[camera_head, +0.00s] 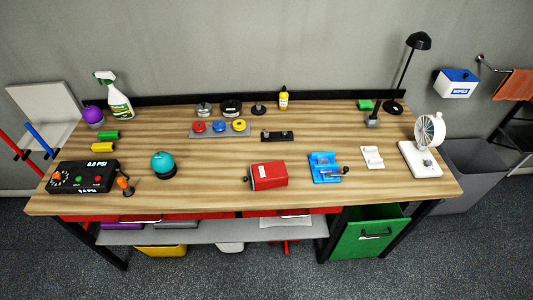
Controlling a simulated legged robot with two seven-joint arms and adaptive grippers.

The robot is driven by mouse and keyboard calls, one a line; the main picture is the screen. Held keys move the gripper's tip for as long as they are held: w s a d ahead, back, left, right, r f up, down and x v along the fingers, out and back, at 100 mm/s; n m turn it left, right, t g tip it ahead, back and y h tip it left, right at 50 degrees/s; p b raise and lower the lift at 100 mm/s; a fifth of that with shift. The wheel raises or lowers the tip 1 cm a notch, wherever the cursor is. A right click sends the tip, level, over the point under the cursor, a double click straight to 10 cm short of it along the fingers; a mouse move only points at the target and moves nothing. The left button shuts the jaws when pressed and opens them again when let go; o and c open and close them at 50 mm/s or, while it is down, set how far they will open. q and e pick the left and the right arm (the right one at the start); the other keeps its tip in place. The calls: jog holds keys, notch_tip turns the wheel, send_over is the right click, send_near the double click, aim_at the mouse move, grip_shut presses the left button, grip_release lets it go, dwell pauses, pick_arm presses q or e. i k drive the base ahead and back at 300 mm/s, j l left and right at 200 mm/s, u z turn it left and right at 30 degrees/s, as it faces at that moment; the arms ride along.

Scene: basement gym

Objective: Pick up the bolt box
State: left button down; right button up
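No gripper or arm of mine is in view. Nothing touches the red box except the bench top.
The workbench (215,175) also carries a black control box (82,178), a teal ball (163,164), a spray bottle (117,100), a tray with coloured discs (219,129), a white fan (427,140) and a black lamp (418,42). Bare wood surrounds the red box.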

aim_at(274, 174)
jog(key=z, duration=0.3)
jog(key=j+z, duration=0.3)
jog(key=z, duration=0.15)
jog(key=k+j+z, duration=0.1)
jog(key=j+z, duration=0.15)
jog(key=z, duration=0.2)
jog(key=k+j+z, duration=0.1)
jog(key=j+z, duration=0.2)
jog(key=z, duration=0.15)
jog(key=j, duration=0.25)
jog(key=i, duration=0.35)
